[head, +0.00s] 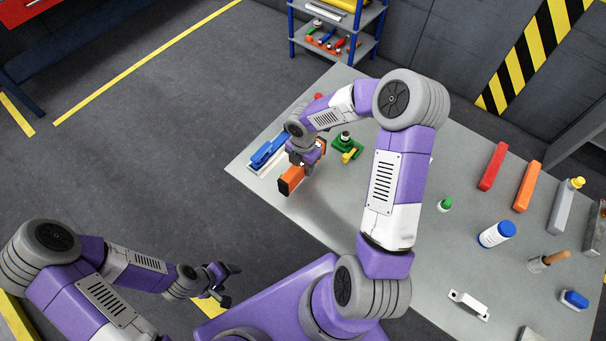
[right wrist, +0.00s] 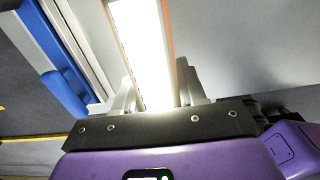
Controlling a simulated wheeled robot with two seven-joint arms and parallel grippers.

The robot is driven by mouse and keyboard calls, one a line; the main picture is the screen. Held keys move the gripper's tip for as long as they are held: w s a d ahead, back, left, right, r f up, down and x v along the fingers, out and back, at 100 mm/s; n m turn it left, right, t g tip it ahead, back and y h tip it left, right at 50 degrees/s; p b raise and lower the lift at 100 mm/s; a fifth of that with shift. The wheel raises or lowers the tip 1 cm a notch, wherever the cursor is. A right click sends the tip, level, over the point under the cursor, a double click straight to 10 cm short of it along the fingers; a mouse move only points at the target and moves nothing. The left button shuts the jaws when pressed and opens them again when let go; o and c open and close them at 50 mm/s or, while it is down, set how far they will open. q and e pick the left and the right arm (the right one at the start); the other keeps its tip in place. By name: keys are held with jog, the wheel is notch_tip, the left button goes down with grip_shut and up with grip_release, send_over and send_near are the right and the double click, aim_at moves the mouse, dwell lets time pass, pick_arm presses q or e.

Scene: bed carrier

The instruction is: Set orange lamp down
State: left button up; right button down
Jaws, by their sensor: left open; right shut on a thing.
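The orange lamp (head: 291,180) is in my right gripper (head: 304,160), near the left part of the grey table (head: 340,215). I cannot tell whether it touches the tabletop. In the right wrist view the lamp (right wrist: 143,45) shows a bright white face with orange edges, between the two fingers of my right gripper (right wrist: 160,95). My left gripper (head: 222,283) is open and empty, off the table at the lower left.
A blue-and-white object (head: 268,152) lies just left of the lamp, and a green-and-yellow one (head: 346,148) to its right. Red (head: 493,166) and orange (head: 528,186) bars, a white bottle (head: 497,234) and a white bracket (head: 468,304) are farther right. The table's middle is mostly clear.

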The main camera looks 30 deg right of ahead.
aim_at(303, 172)
jog(key=shift+f+b, duration=0.45)
jog(key=shift+f, duration=1.9)
jog(key=shift+f, duration=0.1)
jog(key=c, duration=0.6)
grip_release()
jog(key=shift+c, duration=0.2)
jog(key=shift+r, duration=0.2)
notch_tip(303, 172, up, 12)
jog(key=p, duration=0.2)
jog(key=shift+p, duration=0.4)
jog(key=shift+f, duration=0.1)
